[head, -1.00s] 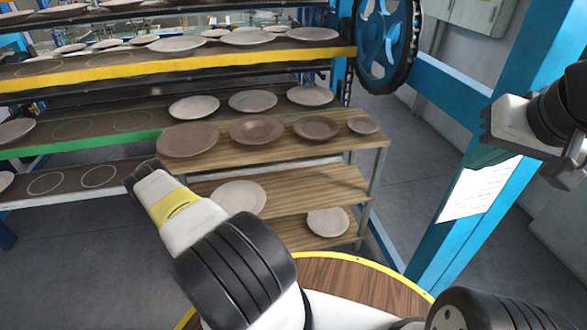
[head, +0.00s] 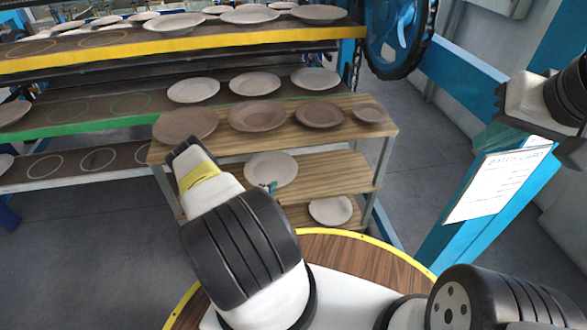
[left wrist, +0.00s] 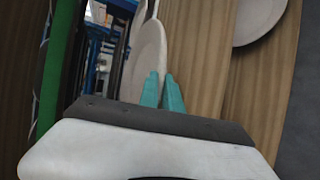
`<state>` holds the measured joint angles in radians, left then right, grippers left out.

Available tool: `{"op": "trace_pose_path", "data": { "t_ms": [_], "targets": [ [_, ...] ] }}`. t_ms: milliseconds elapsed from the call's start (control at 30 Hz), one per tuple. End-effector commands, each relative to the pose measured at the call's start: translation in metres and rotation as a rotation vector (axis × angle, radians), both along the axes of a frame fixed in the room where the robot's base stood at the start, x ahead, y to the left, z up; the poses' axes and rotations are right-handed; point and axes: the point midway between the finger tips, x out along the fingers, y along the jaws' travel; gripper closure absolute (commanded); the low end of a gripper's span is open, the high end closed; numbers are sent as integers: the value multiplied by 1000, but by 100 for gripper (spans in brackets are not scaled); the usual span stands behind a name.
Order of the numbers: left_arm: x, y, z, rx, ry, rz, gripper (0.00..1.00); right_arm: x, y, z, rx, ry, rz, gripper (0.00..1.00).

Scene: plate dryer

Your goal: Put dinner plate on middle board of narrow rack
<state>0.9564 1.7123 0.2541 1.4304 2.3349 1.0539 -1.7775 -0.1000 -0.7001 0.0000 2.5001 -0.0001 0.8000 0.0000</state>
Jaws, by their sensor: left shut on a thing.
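The dinner plate (head: 270,165) is pale and round. In the head view it overlaps the middle board (head: 325,178) of the narrow rack; whether it touches the wood I cannot tell. My left gripper (head: 271,188) is shut on the plate's near rim; its teal fingers (left wrist: 162,92) pinch the plate (left wrist: 151,52) in the left wrist view. My left forearm hides part of the rack's left side. My right gripper (head: 492,139) is at the far right, away from the rack, and its finger gap is unclear.
The narrow rack's top board (head: 290,133) carries several brown plates. Another pale plate (head: 330,210) lies on the low board. The wide rack's green-edged shelf (head: 75,127) stands behind left. A blue post with a paper sheet (head: 497,183) stands at right.

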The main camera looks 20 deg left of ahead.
Motion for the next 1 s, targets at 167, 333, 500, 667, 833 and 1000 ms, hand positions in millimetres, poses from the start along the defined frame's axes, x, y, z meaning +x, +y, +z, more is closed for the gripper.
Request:
{"op": "trace_pose_path", "data": {
  "t_ms": [167,333,500,667,833,1000],
  "targets": [
    [13,-8,0,4,-5,1,100,0,0,0,0,0,0,100],
    [23,-17,-7,2,-3,3,100,0,0,0,0,0,0,100],
    [23,-17,-31,3,-4,3,100,0,0,0,0,0,0,100],
    [24,-16,-36,4,-5,2,100,0,0,0,0,0,0,100],
    [23,-16,-36,4,-5,2,100,0,0,0,0,0,0,100],
    [22,-17,-40,2,0,2,82,0,0,0,0,0,0,100]
  ]
}}
